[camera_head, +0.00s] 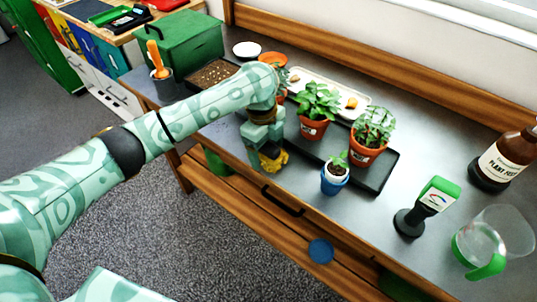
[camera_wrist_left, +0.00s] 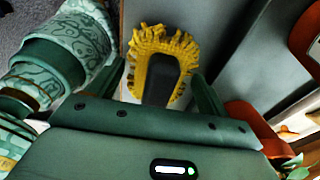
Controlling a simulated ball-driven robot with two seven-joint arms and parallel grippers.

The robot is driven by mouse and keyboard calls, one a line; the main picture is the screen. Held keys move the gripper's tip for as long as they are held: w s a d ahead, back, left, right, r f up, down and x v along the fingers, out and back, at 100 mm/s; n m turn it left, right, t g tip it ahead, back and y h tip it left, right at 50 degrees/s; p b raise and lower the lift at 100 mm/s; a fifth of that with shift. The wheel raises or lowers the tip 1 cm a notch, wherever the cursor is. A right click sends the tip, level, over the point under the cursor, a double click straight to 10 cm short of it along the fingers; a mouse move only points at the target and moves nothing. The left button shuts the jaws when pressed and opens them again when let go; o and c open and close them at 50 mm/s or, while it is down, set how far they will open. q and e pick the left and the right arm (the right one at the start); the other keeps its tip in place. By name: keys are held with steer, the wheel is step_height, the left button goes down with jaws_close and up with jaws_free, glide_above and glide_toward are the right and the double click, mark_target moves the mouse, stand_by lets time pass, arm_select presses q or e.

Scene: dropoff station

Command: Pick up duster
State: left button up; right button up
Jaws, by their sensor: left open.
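The duster (camera_head: 280,163) has a yellow fringed head and lies near the front edge of the table, partly hidden by my left gripper (camera_head: 264,152). In the left wrist view the duster (camera_wrist_left: 146,42) shows its yellow fringe around a dark grey back or handle. My left gripper (camera_wrist_left: 160,85) is open there, with one finger on each side of the dark part. I cannot tell whether the fingers touch it. My right gripper is not in view.
Potted plants (camera_head: 318,103) stand on a black tray (camera_head: 384,172) right of the gripper. A small blue pot (camera_head: 335,180), a label-topped stand (camera_head: 410,221), a brown bottle (camera_head: 506,160) and a clear jug (camera_head: 497,232) stand further right. A green box (camera_head: 180,43) is at the left.

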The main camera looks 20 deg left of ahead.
mark_target(268, 145)
arm_select(q)
steer(key=shift+s+r, duration=0.1)
steer(key=shift+r, duration=0.05)
steer(key=shift+c, duration=0.4)
steer(key=c, duration=1)
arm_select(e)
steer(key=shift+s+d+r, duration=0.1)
arm_select(q)
steer(key=shift+r, duration=0.1)
